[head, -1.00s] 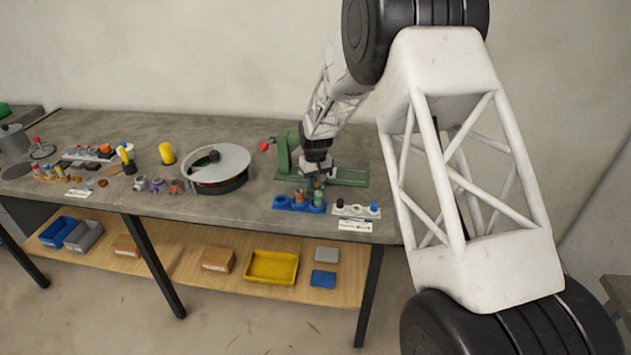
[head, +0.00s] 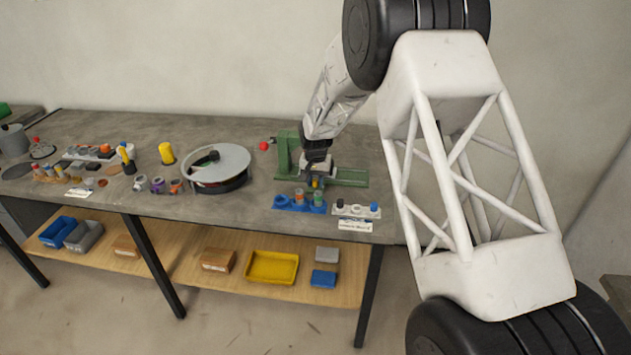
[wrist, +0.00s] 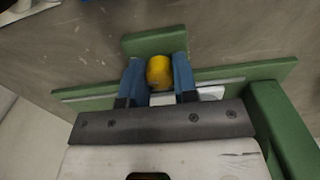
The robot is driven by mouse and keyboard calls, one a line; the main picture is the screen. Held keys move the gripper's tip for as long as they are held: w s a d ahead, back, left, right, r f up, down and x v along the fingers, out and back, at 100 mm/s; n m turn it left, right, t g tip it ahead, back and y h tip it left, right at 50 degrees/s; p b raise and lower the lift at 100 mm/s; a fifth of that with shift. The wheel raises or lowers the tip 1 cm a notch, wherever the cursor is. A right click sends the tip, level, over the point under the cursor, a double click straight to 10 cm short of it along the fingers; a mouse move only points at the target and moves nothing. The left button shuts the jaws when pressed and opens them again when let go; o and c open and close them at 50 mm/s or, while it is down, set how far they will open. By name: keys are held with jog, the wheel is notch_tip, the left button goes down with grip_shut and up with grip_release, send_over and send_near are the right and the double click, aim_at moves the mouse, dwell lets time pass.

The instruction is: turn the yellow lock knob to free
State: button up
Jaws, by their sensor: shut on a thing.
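The yellow lock knob (wrist: 159,72) sits between the two blue fingers of my gripper (wrist: 157,80) in the wrist view. The fingers are shut on it, one on each side. In the head view, my gripper (head: 316,181) is low over the green frame jig (head: 350,177), with a small bit of yellow showing at its fingers. The jig also shows in the wrist view (wrist: 285,130), with a tall green part at the right and a light rail along its bar. The knob's underside and its lock marks are hidden.
A blue holder (head: 288,203) with several coloured parts and a white holder (head: 345,209) stand just in front of the jig. A round turntable (head: 225,160) is to the left. The bench left of the jig has some clear room.

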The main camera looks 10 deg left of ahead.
aim_at(316, 180)
jog(key=o, duration=0.9)
jog(key=shift+r, duration=0.1)
jog(key=shift+r, duration=3.8)
